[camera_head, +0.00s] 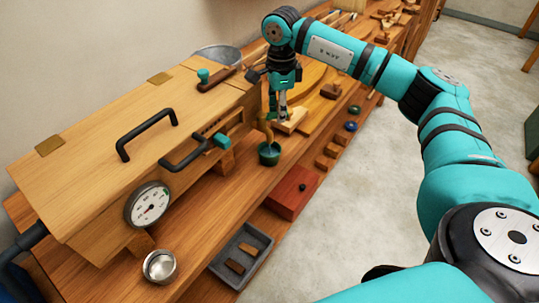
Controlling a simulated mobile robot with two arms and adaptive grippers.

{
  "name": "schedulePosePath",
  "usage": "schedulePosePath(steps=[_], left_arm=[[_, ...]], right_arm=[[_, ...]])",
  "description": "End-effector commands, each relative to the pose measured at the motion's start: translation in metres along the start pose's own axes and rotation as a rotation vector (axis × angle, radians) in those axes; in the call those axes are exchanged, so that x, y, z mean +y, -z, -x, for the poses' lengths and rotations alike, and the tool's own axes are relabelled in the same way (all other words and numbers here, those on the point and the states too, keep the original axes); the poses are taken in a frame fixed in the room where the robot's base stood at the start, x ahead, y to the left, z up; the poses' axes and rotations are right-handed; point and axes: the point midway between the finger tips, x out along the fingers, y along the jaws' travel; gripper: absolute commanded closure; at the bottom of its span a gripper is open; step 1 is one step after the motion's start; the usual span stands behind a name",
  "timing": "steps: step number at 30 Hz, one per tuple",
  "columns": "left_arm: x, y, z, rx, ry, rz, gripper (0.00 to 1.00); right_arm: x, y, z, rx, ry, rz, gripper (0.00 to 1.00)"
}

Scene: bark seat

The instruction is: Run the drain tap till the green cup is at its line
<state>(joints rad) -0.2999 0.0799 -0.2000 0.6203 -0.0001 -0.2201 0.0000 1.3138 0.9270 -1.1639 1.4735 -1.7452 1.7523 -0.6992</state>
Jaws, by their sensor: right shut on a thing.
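The green cup (269,154) stands upright on the wooden bench, just beyond the right end of the wooden box. The brownish drain tap (266,129) is directly above it, and its lower end reaches down to the cup's mouth. I cannot tell spout from any stream here. My right gripper (278,108) points down at the tap and is shut on its upper part; the fingers partly hide the handle. The cup's line and liquid level are too small to make out. My left gripper is out of view.
The wooden box (110,150) carries black handles and a dial gauge (149,204). A metal cup (159,266) stands in front. Wooden pieces (315,100) crowd the bench beyond the gripper.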

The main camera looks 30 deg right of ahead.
Motion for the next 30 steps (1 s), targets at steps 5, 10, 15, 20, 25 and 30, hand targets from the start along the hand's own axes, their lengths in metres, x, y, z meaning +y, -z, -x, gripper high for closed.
schedulePosePath(steps=[5,10,15,20,25,30], left_arm=[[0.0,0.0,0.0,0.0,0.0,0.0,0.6],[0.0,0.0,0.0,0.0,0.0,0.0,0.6],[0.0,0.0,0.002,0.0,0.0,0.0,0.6],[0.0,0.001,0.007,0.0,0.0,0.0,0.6],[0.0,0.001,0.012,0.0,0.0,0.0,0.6],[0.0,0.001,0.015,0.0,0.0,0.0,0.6]], right_arm=[[-0.001,0.0,0.001,-0.001,0.003,-0.001,1.0],[-0.001,0.0,0.001,-0.001,0.003,-0.001,1.0],[0.001,-0.001,0.001,-0.001,0.002,-0.043,1.0],[0.011,-0.005,0.002,-0.002,0.002,-0.269,1.0],[0.022,-0.011,0.002,-0.003,0.002,-0.539,1.0],[0.031,-0.016,0.002,-0.005,0.002,-0.774,1.0]])
